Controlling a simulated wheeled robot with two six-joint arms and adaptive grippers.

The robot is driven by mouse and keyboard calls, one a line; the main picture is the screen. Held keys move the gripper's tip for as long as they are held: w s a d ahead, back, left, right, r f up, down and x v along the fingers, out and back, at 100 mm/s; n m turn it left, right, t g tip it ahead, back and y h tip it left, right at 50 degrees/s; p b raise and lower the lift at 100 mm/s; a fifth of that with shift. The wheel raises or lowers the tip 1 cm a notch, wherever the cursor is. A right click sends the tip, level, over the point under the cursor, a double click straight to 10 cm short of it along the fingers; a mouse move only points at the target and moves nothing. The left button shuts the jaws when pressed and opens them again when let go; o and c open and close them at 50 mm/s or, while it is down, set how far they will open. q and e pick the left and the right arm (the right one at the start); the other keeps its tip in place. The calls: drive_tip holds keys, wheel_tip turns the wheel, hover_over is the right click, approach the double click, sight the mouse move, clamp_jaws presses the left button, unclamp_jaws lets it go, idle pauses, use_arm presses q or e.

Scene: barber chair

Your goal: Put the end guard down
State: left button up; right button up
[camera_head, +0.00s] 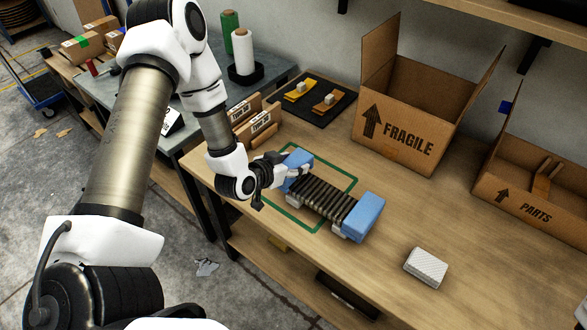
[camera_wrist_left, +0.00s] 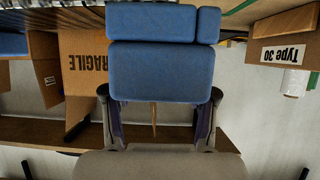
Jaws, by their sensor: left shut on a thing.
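A blue end guard (camera_head: 298,158) is at the upper left end of a dark ribbed part (camera_head: 322,199). My left gripper (camera_head: 274,172) is shut on this guard from the left. In the left wrist view, the same blue guard (camera_wrist_left: 160,72) sits between the two fingertips (camera_wrist_left: 160,98). A second blue guard (camera_head: 362,217) is on the lower right end of the ribbed part. The ribbed part lies on the workbench across a green outline (camera_head: 353,182). I cannot tell whether the held guard touches the part. My right gripper is not in view.
An open FRAGILE carton (camera_head: 408,135) stands at the back, with a PARTS box (camera_head: 535,208) at right. A black mat (camera_head: 343,101) holds small orange items. Small labelled boxes (camera_head: 262,127) stand behind my gripper. A white ribbed block (camera_head: 426,267) lies near the front edge.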

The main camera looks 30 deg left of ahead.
use_arm(q)
wheel_tip(320, 180, down, 2)
drive_tip(key=shift+w+f, duration=0.1)
drive_tip(key=o, duration=0.9)
